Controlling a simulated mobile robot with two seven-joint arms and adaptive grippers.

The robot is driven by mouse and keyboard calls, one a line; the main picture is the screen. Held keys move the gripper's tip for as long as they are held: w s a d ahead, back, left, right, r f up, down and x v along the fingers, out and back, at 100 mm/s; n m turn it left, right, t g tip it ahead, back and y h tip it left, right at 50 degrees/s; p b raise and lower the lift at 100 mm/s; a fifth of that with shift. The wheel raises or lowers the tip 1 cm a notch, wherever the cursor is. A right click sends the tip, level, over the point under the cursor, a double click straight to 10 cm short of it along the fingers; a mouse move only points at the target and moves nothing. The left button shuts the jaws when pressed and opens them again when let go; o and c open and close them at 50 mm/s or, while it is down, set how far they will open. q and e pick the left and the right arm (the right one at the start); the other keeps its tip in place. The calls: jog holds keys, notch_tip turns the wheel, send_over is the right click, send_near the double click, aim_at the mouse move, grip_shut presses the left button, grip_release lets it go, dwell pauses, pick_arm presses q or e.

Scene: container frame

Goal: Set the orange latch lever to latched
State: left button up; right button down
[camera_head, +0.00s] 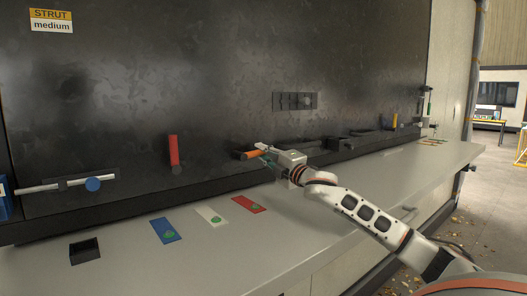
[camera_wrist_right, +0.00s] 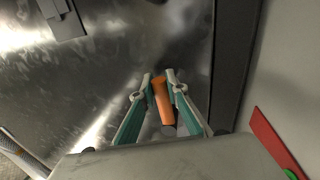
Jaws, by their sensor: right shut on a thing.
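The orange latch lever (camera_head: 251,155) is on the lower part of the dark panel, near the centre of the head view. It lies close to level there, its free end toward the left. My right gripper (camera_head: 263,153) reaches it from the right and is shut on it. In the right wrist view the orange lever (camera_wrist_right: 162,101) sits between the two green-sided fingers of my right gripper (camera_wrist_right: 159,80), with a dark base at its lower end. The gripper partly hides the lever's mount in the head view. My left gripper is in neither view.
A yellow lever (camera_head: 395,120) is to the right. Blue (camera_head: 163,227), white (camera_head: 209,211) and red (camera_head: 246,202) plates lie on the grey counter (camera_head: 330,205).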

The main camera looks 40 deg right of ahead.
jog(key=shift+f+m, duration=0.3)
jog(key=shift+m, duration=0.1)
jog(key=shift+w, duration=0.1)
jog(key=c, duration=2)
grip_release()
jog(key=shift+v, duration=6)
jog(key=shift+f, duration=0.1)
